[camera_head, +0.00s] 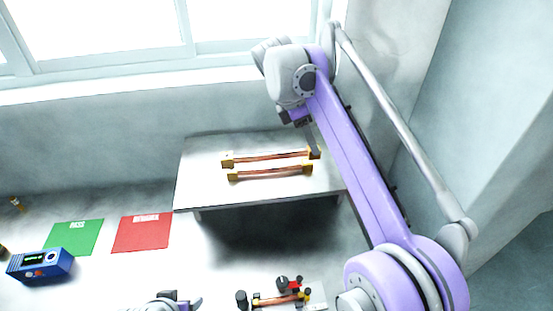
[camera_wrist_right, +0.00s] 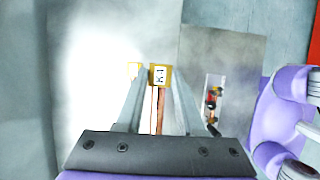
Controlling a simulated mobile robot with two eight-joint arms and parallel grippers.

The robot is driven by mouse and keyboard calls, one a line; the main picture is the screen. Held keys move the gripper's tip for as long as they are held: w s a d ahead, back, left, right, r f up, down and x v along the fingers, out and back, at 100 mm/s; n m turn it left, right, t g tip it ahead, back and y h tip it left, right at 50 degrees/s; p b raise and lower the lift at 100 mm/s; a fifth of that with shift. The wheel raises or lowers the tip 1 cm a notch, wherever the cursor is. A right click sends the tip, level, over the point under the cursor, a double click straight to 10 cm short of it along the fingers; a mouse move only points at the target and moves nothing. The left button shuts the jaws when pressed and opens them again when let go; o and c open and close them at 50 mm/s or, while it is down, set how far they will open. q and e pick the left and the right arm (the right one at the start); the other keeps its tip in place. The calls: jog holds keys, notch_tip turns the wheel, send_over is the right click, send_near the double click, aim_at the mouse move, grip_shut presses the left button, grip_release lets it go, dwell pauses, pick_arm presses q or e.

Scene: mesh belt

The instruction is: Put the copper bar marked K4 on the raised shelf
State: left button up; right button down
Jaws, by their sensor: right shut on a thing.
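The raised shelf (camera_head: 200,180) stands at the back of the table. Two copper bars with brass end blocks are over it, side by side. My right gripper (camera_head: 314,151) is shut on the right end of the farther copper bar (camera_head: 265,156). In the right wrist view this bar (camera_wrist_right: 160,77) lies between the fingers, and its end label appears to read K4. I cannot tell whether it touches the shelf. The nearer copper bar (camera_head: 270,172) rests on the shelf, close to it. My left gripper (camera_head: 172,302) shows partly at the bottom edge; its jaws are unclear.
A test fixture (camera_head: 280,297) with black knobs and a copper bar is on the table in front of the shelf. A green mat (camera_head: 75,236), a red mat (camera_head: 142,233) and a blue meter (camera_head: 40,264) lie left. A window wall is behind.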

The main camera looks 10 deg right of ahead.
pick_arm(q)
jog(key=shift+s+d+f+b, duration=0.1)
jog(key=shift+s+f+b, duration=0.35)
jog(key=shift+f, duration=0.2)
pick_arm(e)
jog(key=f, duration=0.5)
jog(key=shift+s+d+f, duration=0.1)
jog(key=shift+s, duration=0.15)
pick_arm(q)
jog(key=shift+f, duration=0.3)
pick_arm(e)
jog(key=f, duration=0.3)
jog(key=shift+w+f, duration=0.15)
jog(key=shift+w, duration=0.05)
jog(key=shift+s+f, duration=0.1)
jog(key=shift+f, duration=0.15)
pick_arm(q)
jog(key=shift+s, duration=0.1)
pick_arm(e)
jog(key=c, duration=0.8)
grip_release()
jog(key=shift+f, duration=0.1)
